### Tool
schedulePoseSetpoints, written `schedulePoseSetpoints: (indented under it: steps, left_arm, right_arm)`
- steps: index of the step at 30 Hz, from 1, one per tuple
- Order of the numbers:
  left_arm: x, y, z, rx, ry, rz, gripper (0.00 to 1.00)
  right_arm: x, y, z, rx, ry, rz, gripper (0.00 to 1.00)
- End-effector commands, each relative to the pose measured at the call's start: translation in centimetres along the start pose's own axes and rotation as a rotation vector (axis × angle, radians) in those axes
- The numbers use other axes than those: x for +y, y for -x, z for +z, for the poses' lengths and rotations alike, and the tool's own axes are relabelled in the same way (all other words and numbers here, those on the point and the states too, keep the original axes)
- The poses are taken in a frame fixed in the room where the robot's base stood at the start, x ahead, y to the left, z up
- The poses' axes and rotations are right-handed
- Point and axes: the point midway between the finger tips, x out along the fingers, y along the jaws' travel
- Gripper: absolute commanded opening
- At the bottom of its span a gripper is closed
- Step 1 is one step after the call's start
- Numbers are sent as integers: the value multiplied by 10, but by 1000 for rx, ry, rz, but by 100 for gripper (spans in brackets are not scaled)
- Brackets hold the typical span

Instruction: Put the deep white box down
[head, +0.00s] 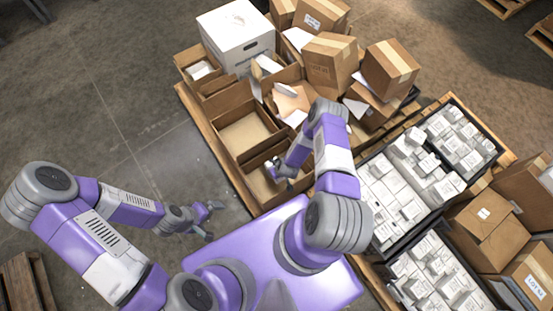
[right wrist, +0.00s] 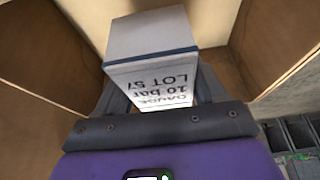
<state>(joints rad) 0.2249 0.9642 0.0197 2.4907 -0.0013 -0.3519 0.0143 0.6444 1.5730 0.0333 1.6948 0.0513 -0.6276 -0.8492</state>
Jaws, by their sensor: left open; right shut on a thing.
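The deep white box (right wrist: 150,72) fills the middle of the right wrist view, with "GAUGE 10 bar LOT 57" printed upside down on its near face and a dark line along its edge. My right gripper (head: 277,172) is shut on it, with the grey fingers along its sides. In the head view they are at the nearest open cardboard carton (head: 254,187), and the box is mostly hidden by my gripper. Brown walls rise on both sides in the wrist view. I cannot tell whether the box touches the carton floor. My left gripper (head: 213,220) is open and empty, above the floor.
An empty open carton (head: 243,132) stands just behind. A large white carton (head: 236,37) and closed brown cartons (head: 330,60) stand farther back on the pallet. Black trays of small white boxes (head: 405,180) stand to the right.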

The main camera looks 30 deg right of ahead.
Motion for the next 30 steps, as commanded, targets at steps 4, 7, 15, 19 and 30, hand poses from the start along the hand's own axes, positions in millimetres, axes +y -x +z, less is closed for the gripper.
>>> schedulePoseSetpoints:
  steps: [4,7,15,19,30]
  left_arm:
    - [-6,-15,-1,0,0,0,100]
    - [-7,-18,-1,0,0,0,100]
    - [-12,-33,-1,0,0,0,100]
    - [-14,-36,-2,0,0,0,100]
    - [-13,-35,-2,0,0,0,100]
  right_arm:
    - [0,-29,12,-1,-2,-1,40]
    - [-1,-36,15,0,0,-1,40]
    - [-1,-64,27,-2,-1,-1,40]
    - [0,-72,30,-1,0,-1,40]
    - [0,-73,30,-1,0,0,76]
